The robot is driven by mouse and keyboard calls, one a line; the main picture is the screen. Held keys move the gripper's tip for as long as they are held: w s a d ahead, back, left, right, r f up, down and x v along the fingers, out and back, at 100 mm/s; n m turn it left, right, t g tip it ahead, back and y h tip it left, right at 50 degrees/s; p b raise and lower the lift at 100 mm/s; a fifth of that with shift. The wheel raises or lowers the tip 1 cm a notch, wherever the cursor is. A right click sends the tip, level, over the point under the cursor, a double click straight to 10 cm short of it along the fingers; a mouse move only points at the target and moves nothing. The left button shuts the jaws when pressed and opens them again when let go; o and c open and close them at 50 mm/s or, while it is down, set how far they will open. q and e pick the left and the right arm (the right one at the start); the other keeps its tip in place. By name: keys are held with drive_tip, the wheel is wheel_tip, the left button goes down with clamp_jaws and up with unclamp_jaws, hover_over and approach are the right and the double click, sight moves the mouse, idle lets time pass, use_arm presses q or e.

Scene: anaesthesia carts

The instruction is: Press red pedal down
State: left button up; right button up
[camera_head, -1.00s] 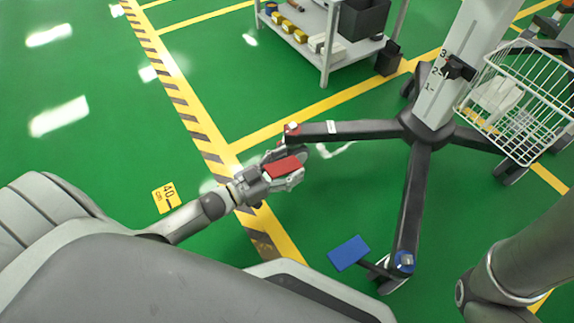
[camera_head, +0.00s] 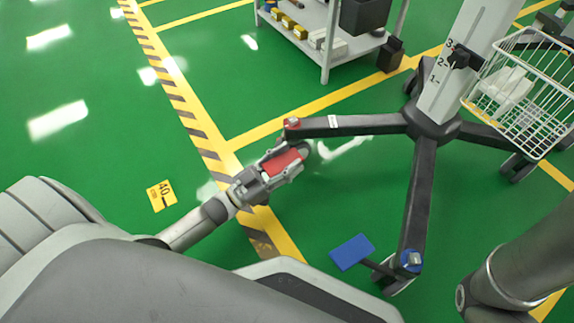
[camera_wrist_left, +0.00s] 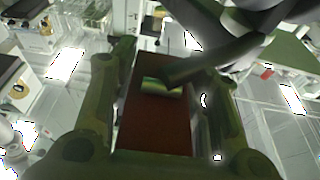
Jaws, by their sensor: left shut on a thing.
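The red pedal (camera_head: 284,162) is at the caster end of one dark leg of the cart's base, below a red cap (camera_head: 292,123). My left gripper (camera_head: 287,161) is shut on the pedal, with one finger along each side of it. In the left wrist view the pedal (camera_wrist_left: 155,125) fills the space between the two fingers, and a dark leg crosses beyond it. The pedal's hinge and the caster are partly hidden by the gripper. My right arm shows at the lower right of the head view, but its gripper is out of the picture.
A blue pedal (camera_head: 352,252) sticks out from the nearer leg of the cart base (camera_head: 431,128). A wire basket (camera_head: 522,95) hangs on the cart's column. A grey shelf trolley (camera_head: 330,50) stands at the back.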

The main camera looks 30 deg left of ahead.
use_arm(q)
drive_tip(key=shift+f+t+h+b, duration=0.15)
drive_tip(key=shift+t+h+b, duration=0.15)
drive_tip(key=shift+t+b, duration=0.25)
drive_tip(key=shift+r+t+b, duration=0.2)
drive_tip(key=shift+t+b, duration=0.15)
drive_tip(key=shift+r+h, duration=0.1)
drive_tip(key=shift+h, duration=0.2)
drive_tip(key=o, duration=1)
drive_tip(key=shift+s+a, duration=0.1)
drive_tip(key=shift+s, duration=0.05)
drive_tip(key=s+a, duration=0.2)
drive_tip(key=s, duration=0.1)
drive_tip(key=s+a, duration=0.2)
drive_tip(key=s, duration=0.2)
drive_tip(key=s+a, duration=0.2)
drive_tip(key=s, duration=0.2)
drive_tip(key=shift+a+f, duration=0.25)
drive_tip(key=shift+f, duration=0.05)
